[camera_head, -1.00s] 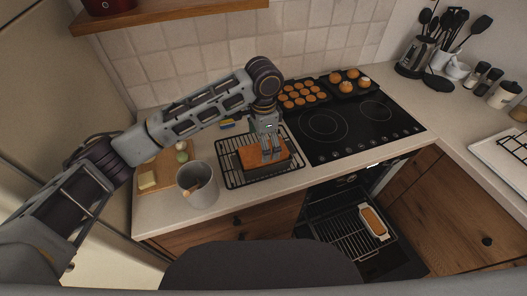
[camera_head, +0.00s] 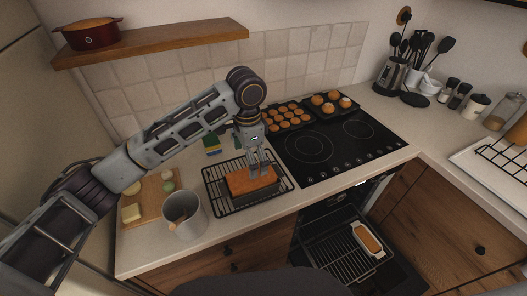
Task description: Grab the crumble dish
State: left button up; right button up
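A rectangular dark dish with an orange-brown crumbly top (camera_head: 240,184), which looks like the crumble dish, sits on a black wire rack (camera_head: 215,202) on the counter. My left gripper (camera_head: 259,173) points down at it from above, over the right far part of its top. Its two fingers look apart, with a small gap between them. I cannot tell whether the fingertips touch the dish. The fingers and wrist hide a little of its far edge. My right gripper is not in view.
A grey pot (camera_head: 185,217) and a wooden board (camera_head: 150,200) stand left of the rack. Muffin trays (camera_head: 290,117) lie on the hob (camera_head: 345,145). The oven below is open, with a loaf dish (camera_head: 369,240) on its rack. A red pot (camera_head: 92,36) is on the shelf.

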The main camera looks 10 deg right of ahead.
aim_at(368, 242)
jog(key=z, duration=1.75)
